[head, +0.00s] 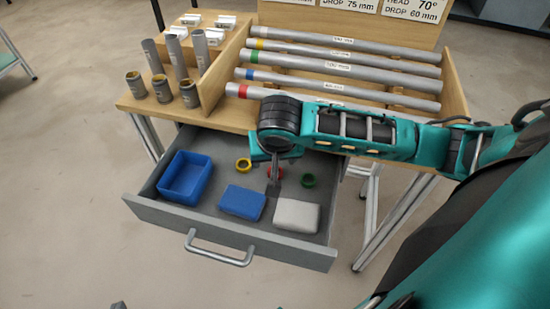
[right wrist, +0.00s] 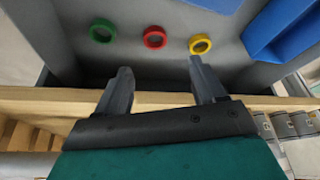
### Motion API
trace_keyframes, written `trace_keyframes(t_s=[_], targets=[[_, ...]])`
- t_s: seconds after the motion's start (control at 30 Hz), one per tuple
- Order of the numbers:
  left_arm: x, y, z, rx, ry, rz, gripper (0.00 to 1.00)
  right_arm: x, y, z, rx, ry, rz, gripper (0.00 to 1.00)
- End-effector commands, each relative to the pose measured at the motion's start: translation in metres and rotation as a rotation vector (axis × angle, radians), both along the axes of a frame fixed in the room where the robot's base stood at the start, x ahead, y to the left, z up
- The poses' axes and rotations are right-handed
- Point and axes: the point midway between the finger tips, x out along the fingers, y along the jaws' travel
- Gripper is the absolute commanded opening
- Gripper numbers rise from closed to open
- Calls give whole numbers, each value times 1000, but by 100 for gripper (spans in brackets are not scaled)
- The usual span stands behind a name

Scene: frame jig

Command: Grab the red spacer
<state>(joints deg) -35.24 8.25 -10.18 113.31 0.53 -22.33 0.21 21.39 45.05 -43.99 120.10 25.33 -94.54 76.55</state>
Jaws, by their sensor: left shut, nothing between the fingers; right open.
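The red spacer (head: 277,174) is a small ring lying in the open grey drawer, between the yellow ring and the green ring. In the head view my right gripper (head: 273,180) hangs over the drawer and partly hides it. The right wrist view shows the whole red spacer (right wrist: 155,38), beyond the open, empty fingers of the right gripper (right wrist: 162,78) and about midway between them. The fingers do not touch it. Only a dark tip that appears to be my left gripper (head: 118,305) shows at the bottom edge of the head view, away from the drawer.
The yellow ring (head: 243,164) and green ring (head: 308,181) flank the spacer. A blue bin (head: 186,177), blue block (head: 242,203) and pale block (head: 297,214) lie nearer the drawer front (head: 230,237). Behind, the wooden table holds tubes (head: 345,55) and upright cylinders (head: 175,57).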

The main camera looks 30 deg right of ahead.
Motion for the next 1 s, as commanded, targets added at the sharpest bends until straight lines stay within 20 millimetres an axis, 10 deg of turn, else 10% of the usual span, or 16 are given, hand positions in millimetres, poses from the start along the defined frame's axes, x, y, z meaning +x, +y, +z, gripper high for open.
trace_keyframes(t_s=[0.63,1.0], targets=[[6,-15,-10,-25,-6,-26,0,18,-19,-81,-2,1,1,69],[12,-18,-3,-29,-22,-32,0,22,-20,-89,1,-1,3,68]])
